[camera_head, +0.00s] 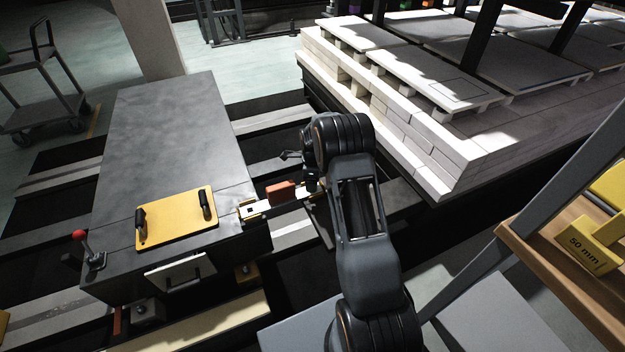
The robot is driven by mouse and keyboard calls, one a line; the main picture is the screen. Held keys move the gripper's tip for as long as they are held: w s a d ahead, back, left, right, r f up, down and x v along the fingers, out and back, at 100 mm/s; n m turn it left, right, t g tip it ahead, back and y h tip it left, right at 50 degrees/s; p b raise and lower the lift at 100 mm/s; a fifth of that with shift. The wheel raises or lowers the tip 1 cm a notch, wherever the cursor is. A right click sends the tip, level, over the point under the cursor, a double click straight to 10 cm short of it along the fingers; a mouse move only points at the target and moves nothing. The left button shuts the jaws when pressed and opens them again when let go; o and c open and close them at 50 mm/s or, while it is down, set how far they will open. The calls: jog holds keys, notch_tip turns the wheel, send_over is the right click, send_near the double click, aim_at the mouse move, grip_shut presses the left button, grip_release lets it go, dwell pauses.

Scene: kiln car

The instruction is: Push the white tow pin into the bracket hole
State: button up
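A pale bracket bar (254,210) with yellow parts juts from the right side of a dark grey box-shaped car toward my arm. An orange-red block (281,192) sits on or just above it. My gripper (312,186) is at the bar's right end, small and dark, mostly hidden by my wrist. I cannot tell whether it is open or shut, or whether it touches the bar. I cannot make out the white tow pin or the bracket hole; the right end of the bar is covered by my arm.
The dark grey car (165,125) carries a yellow plate (177,219) with two black handles and a red-knobbed lever (81,240). A pale brick kiln car (400,130) stands at the back right. A wooden shelf (565,250) with a yellow "50 mm" block (590,247) is at right.

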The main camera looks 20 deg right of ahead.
jog(key=shift+r+p, duration=1.15)
jog(key=shift+r, duration=0.7)
jog(key=shift+r, duration=0.1)
jog(key=shift+r, duration=0.1)
notch_tip(320, 180, up, 14)
jog(key=p, duration=0.3)
jog(key=shift+f, duration=0.2)
